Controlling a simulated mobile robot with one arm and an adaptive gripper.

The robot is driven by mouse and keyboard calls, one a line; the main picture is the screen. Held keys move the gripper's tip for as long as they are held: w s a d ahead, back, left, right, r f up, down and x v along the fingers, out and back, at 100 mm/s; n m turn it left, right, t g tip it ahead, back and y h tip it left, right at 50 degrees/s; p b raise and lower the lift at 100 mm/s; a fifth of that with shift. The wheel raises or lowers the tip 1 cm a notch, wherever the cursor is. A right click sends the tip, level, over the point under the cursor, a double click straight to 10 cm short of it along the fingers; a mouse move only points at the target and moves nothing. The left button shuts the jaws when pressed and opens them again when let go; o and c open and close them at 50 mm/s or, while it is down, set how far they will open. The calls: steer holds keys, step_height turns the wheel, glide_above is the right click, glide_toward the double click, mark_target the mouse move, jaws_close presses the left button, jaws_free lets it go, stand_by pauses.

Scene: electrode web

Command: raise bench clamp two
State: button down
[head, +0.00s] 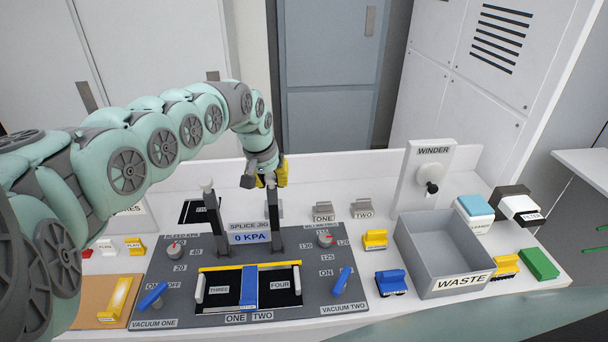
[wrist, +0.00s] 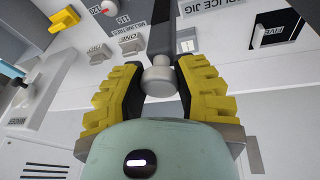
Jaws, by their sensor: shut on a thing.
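The splice jig (head: 190,262) has two dark levers standing upright at its back. The left lever (head: 212,215) has a pale knob on top and stands free. The right lever (head: 274,222), on the side of the label TWO, reaches up to my gripper (head: 267,182). In the wrist view my gripper (wrist: 157,88) has its yellow fingers shut on this lever's round grey knob (wrist: 158,78). In the head view the fingers hide the knob. Both levers look raised off the strips (head: 216,288) on the jig.
A grey waste bin (head: 420,250) stands on the right, with the winder (head: 428,180) behind it. Two grey weights (head: 323,212) marked ONE and TWO sit right of the gripper. Blue vacuum switches (head: 153,296) and (head: 343,281) flank the jig's front.

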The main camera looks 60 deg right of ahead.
steer(key=shift+w+d+r, duration=0.1)
steer(key=shift+w+r, duration=0.05)
steer(key=shift+w, duration=0.05)
steer(key=c, duration=0.9)
jaws_free()
steer(key=shift+w+d, duration=0.1)
steer(key=shift+c, duration=0.2)
steer(key=o, duration=0.3)
steer(key=shift+o, duration=0.2)
steer(key=v, duration=0.7)
steer(key=shift+r, duration=0.2)
